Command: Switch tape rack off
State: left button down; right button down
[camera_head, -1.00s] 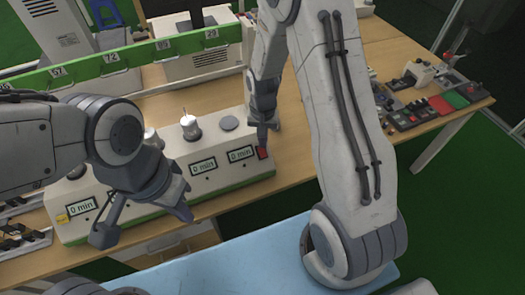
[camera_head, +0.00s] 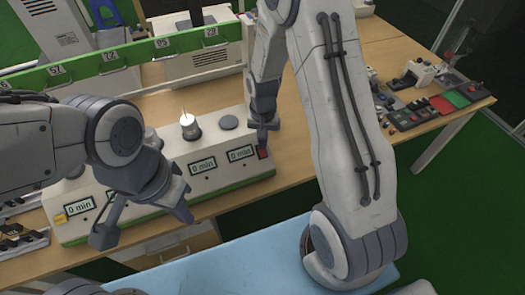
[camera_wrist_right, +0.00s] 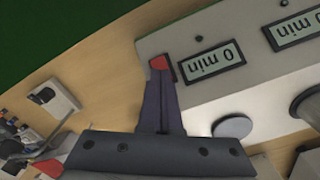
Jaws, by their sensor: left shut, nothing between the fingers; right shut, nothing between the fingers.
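The tape rack (camera_head: 230,178) is a long white unit with a green base edge, several "0 min" displays and round posts on top. Its red switch (camera_head: 262,153) is at the right end of the front face, beside the rightmost display. My right gripper (camera_head: 262,139) is shut and empty, its tip at the switch's upper edge. In the right wrist view, the shut fingers (camera_wrist_right: 161,82) point at the red switch (camera_wrist_right: 158,62) and partly cover it; contact is not certain. My left gripper (camera_head: 181,209) is shut and empty in front of the rack's left part, hiding some of it.
A green rail (camera_head: 110,60) with number labels runs behind the rack. Control boxes with red and green panels (camera_head: 457,99) stand on the table's right. A light blue surface (camera_head: 220,268) lies in front. Bare wood (camera_head: 310,125) is right of the rack.

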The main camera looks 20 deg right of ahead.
aim_at(263, 153)
jog(key=shift+f+b, duration=0.5)
jog(key=shift+f, duration=0.3)
jog(key=shift+r, duration=0.1)
notch_tip(263, 153, up, 7)
jog(key=p, duration=0.6)
dwell(0.4)
dwell(0.4)
